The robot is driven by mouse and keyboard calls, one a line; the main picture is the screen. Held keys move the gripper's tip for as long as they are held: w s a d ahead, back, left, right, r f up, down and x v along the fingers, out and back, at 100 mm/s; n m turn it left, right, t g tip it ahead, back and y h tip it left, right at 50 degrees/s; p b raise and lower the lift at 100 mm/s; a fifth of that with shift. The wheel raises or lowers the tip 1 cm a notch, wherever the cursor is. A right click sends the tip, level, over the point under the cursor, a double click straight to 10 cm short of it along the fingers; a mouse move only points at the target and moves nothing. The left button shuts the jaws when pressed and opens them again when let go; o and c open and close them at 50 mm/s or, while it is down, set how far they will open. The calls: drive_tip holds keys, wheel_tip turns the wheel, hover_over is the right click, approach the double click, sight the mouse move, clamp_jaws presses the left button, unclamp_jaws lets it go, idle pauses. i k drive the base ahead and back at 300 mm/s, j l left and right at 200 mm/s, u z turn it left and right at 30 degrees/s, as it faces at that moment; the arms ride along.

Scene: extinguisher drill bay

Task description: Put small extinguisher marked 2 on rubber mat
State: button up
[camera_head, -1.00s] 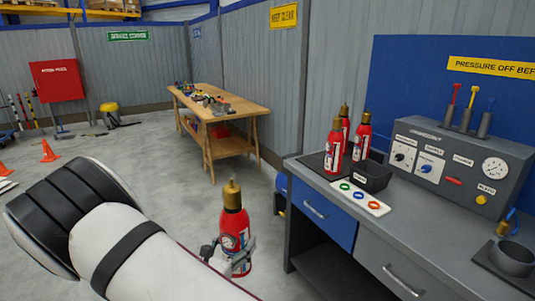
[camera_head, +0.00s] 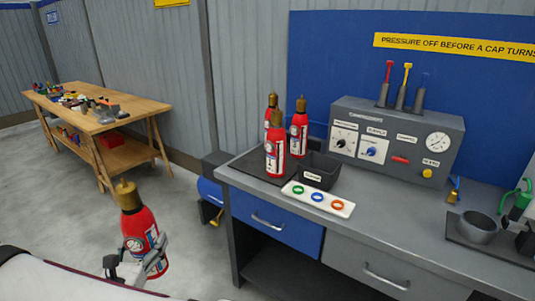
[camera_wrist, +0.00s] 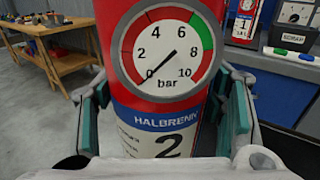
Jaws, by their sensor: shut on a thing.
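My gripper (camera_head: 140,268) is shut around a small red extinguisher (camera_head: 136,222) with a brass top, held upright or slightly tilted, left of the bench. The wrist view shows this extinguisher (camera_wrist: 168,143) up close between the fingers, with a large 2 on its label and a gauge needle near 0. A dark mat (camera_head: 246,166) lies on the bench's left end, apart from my gripper. Three red extinguishers stand on or by it: a front one (camera_head: 275,158), a right one (camera_head: 298,138) and a partly hidden back one (camera_head: 268,110). One in the wrist view (camera_wrist: 240,22) is marked 1.
The grey bench (camera_head: 400,225) carries a black bin (camera_head: 318,172), a white tray (camera_head: 300,190) with coloured rings, a control panel (camera_head: 395,138) and a grey cup (camera_head: 478,228). A wooden table (camera_head: 130,112) is farther left.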

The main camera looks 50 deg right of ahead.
sight(263, 162)
drive_tip(key=i+z, duration=0.2)
drive_tip(key=i, duration=0.2)
drive_tip(key=i+j+z, duration=0.2)
drive_tip(key=i, duration=0.15)
drive_tip(key=i+j+z, duration=0.15)
drive_tip(key=i, duration=0.2)
